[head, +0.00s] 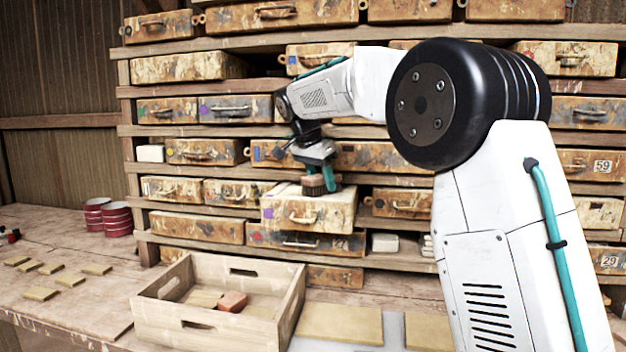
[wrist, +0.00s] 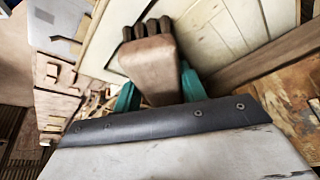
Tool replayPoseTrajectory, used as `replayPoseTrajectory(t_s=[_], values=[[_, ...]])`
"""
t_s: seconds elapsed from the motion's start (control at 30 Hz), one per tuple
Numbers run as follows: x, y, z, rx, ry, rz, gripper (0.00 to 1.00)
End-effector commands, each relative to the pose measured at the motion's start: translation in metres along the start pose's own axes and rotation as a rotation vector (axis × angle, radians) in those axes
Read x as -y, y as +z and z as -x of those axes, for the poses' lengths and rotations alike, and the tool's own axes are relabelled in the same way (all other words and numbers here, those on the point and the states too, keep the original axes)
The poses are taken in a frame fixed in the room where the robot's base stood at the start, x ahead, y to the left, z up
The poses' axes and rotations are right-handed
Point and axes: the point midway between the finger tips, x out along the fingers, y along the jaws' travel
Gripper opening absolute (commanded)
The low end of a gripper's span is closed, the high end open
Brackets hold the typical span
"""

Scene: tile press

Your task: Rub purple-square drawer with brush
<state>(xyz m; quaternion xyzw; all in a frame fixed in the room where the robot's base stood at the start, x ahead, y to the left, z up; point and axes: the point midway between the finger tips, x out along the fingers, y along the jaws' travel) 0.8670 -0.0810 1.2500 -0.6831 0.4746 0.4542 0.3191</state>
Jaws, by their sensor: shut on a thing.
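My gripper (head: 316,160) has teal fingers and is shut on the brush (head: 314,186). In the wrist view the brush (wrist: 160,70) shows a brown block with dark bristles between the teal fingers. The brush is at the top of a pale, worn drawer (head: 322,210) that sticks out from the shelf; I cannot tell whether it touches.
Rows of worn drawers fill the wooden rack. A wooden crate (head: 208,338) with several blocks stands on the bench below. Red tins (head: 117,219) and flat tiles (head: 70,279) lie at the left. A white block (head: 150,153) sits on a shelf.

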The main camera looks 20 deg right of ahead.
Motion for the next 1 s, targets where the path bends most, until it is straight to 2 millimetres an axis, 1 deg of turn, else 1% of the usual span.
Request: replayPoseTrajectory(t_s=[0.07, 0.27, 0.5, 0.6, 0.83, 1.0], values=[[-0.004, -0.001, -0.005, 0.003, 0.009, 0.001, 0.13], [-0.01, -0.005, -0.008, 0.004, 0.012, 0.002, 0.13], [-0.026, -0.016, -0.012, 0.005, 0.013, 0.001, 0.13], [-0.03, -0.019, -0.012, 0.005, 0.012, 0.002, 0.13], [-0.028, -0.018, -0.009, 0.005, 0.011, 0.004, 0.13], [-0.017, -0.011, -0.005, 0.004, 0.008, 0.006, 0.13]])
